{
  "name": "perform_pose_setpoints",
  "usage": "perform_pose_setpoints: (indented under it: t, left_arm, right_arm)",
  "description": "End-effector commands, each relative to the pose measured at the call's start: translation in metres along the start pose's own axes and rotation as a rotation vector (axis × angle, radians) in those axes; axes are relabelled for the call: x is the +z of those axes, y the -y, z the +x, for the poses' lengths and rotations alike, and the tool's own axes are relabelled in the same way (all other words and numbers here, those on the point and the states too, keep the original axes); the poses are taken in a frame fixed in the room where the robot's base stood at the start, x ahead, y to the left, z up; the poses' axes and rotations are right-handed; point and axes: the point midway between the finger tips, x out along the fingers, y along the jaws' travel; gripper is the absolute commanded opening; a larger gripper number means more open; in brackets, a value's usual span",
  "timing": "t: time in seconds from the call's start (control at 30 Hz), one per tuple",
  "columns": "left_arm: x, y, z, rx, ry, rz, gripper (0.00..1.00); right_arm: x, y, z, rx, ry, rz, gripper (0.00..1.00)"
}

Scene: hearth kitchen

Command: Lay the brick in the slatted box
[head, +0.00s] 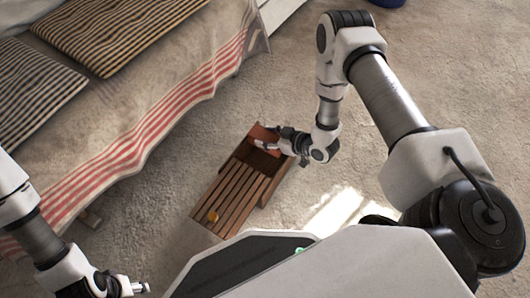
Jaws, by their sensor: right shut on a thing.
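The slatted box (236,196) is brown wood and stands on the floor in the middle of the head view, with a dark opening near its far end. My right gripper (272,138) is at that far end, shut on a reddish-brown block that looks like the brick (262,132). The brick is over or against the far end of the box; I cannot tell whether it touches the wood. My fingers partly cover it. My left gripper (138,288) is low at the left, away from the box, and its jaws are too small to read.
A bench with a red-striped cloth (150,125) and dark striped cushions (115,30) stands at the left. Bare floor (270,85) is free behind the box. A blue object (388,3) is at the top edge.

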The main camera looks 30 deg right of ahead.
Motion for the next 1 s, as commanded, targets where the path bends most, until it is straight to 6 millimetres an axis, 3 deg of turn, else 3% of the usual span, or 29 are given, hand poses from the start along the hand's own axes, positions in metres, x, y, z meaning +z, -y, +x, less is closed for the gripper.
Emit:
perform_pose_setpoints:
  t: [0.03,0.3,1.0]
  left_arm:
    - [-0.001,0.000,0.011,0.000,-0.001,-0.001,0.55]
    - [-0.002,0.001,0.035,-0.001,-0.006,-0.006,0.55]
    - [-0.005,0.001,0.039,-0.002,-0.013,-0.003,0.55]
  right_arm:
    - [0.011,0.000,0.007,0.000,-0.003,-0.001,0.00]
    - [0.044,0.000,0.026,0.000,-0.002,-0.001,0.00]
    - [0.052,0.000,0.030,0.001,-0.003,-0.001,0.00]
